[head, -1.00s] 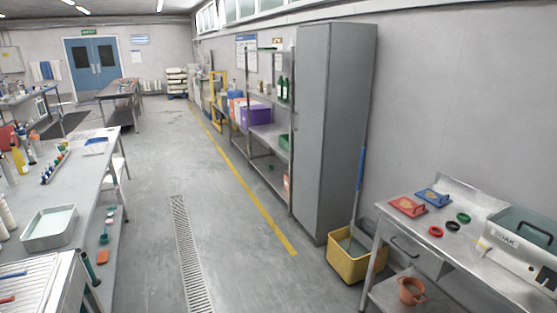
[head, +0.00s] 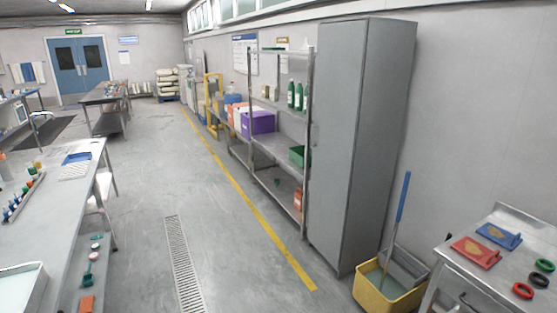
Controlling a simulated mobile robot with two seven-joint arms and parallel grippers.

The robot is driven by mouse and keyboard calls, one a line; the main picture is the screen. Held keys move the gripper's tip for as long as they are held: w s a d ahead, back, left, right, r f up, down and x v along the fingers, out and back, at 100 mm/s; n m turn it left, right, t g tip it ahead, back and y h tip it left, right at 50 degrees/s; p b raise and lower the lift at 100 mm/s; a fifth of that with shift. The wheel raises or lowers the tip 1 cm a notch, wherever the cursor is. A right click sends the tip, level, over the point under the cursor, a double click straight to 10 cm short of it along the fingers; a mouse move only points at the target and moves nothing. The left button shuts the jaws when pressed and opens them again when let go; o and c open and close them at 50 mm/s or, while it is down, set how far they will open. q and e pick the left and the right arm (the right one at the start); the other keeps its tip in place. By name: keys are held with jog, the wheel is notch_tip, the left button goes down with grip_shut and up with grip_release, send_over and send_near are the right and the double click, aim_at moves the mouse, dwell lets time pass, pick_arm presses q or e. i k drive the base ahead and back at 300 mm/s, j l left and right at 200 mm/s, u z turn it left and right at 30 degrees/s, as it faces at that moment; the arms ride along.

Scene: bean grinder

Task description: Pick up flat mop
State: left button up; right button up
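The flat mop has a long blue handle (head: 403,198) that stands tilted in a yellow bucket (head: 386,291) on the floor at the lower right. Its lower shaft goes down into the bucket, and I cannot make out the mop head clearly. The bucket stands between the tall grey cabinet and the steel table on the right. A grey part, perhaps a wringer, shows at the bucket's back. Neither of my grippers is in view.
The tall grey cabinet (head: 362,140) stands left of the bucket. A steel table (head: 478,284) with red and blue trays is to its right. A shelf rack (head: 280,150) lines the wall. A long table (head: 50,220) stands left. The floor (head: 225,250) between is clear.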

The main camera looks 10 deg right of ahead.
aim_at(408, 173)
jog(key=i+z, duration=0.35)
jog(key=i, duration=0.4)
jog(key=i+j+z, duration=0.15)
jog(key=i+z, duration=0.2)
jog(key=i, duration=0.4)
